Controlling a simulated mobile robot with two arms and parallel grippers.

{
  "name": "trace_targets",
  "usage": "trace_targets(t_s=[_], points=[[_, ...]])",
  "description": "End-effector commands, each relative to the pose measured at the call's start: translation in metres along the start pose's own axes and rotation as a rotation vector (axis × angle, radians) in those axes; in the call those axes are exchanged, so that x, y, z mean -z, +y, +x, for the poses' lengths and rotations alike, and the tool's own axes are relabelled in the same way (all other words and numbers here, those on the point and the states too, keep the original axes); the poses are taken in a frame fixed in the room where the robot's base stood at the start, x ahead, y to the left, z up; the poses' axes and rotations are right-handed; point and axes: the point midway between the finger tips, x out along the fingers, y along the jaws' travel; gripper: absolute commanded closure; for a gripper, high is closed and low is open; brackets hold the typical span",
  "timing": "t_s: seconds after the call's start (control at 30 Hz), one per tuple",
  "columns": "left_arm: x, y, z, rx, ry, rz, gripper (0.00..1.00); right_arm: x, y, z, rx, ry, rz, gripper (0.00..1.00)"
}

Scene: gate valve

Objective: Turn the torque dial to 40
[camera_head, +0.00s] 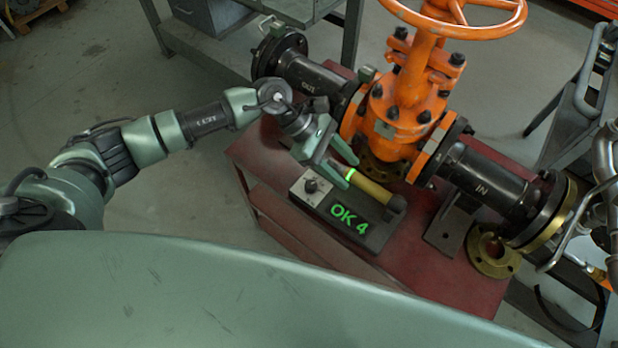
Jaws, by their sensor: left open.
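A dark box (375,236) on the red bench shows "OK 4" in green. A small black dial (311,186) sits on a light plate at its left end; the dial's mark is too small to read. A yellow handle (370,190) with a glowing green ring lies along the box's far side. My left gripper (342,162) is open, with green fingertips near the ringed end of the handle, above and right of the dial. I cannot tell whether the fingers touch the handle. My right gripper is not in view.
An orange valve with a handwheel (455,22) and dark pipes stands behind the box. A brass flange (493,252) lies on the red bench (375,290) at right. Grey metal tables stand behind. Open floor lies left of the bench.

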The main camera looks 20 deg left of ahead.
Motion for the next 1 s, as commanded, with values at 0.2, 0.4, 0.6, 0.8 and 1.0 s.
trace_targets(t_s=[0.2,0.4,0.6,0.8,1.0], points=[[0.090,-0.005,-0.050,0.150,0.352,0.154,0.50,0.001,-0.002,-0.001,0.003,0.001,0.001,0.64],[0.104,-0.010,-0.042,0.174,0.387,0.164,0.50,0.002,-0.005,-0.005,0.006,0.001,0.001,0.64],[0.116,-0.015,-0.011,0.173,0.383,0.162,0.50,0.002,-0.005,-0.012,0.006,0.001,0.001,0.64],[0.125,-0.017,0.011,0.170,0.383,0.163,0.50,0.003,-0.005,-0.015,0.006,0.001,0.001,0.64],[0.127,-0.018,0.016,0.169,0.383,0.164,0.50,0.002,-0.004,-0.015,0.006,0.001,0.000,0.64]])
